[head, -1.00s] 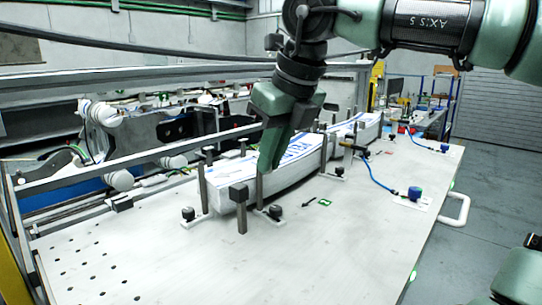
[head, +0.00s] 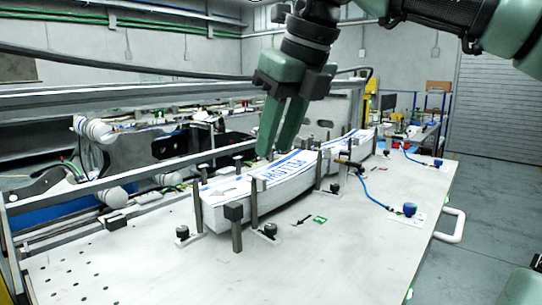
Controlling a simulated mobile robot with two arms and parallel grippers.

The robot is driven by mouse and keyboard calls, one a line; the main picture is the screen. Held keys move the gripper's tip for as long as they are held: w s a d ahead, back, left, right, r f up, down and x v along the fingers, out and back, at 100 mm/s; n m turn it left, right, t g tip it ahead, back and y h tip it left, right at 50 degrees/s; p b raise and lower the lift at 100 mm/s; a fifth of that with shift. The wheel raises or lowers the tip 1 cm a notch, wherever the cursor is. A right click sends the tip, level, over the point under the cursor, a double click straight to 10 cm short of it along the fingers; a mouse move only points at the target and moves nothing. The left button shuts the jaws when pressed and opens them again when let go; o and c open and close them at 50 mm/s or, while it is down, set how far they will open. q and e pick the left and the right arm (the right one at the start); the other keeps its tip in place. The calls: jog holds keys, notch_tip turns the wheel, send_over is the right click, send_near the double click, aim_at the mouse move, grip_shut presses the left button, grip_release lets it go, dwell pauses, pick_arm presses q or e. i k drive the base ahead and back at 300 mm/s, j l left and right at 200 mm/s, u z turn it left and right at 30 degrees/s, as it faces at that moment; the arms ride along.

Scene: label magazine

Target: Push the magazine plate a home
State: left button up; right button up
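A long stack of white labels with blue print (head: 278,183) lies in the magazine on the table, between upright dark posts. A post with a dark square block (head: 233,213) stands at the stack's near end. I cannot tell for sure which part is magazine plate a. My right gripper (head: 276,153) hangs above the far edge of the stack's near half, fingers pointing down, with no object visible in it. Its fingers look close together, but their angle hides whether they meet. It appears apart from the stack and posts.
A blue knob with a hose (head: 409,209) sits to the right. Small dark knobs (head: 182,232) flank the stack. A metal rail frame (head: 150,92) runs behind.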

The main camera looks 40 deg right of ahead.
aim_at(355, 248)
jog(key=k, duration=1.5)
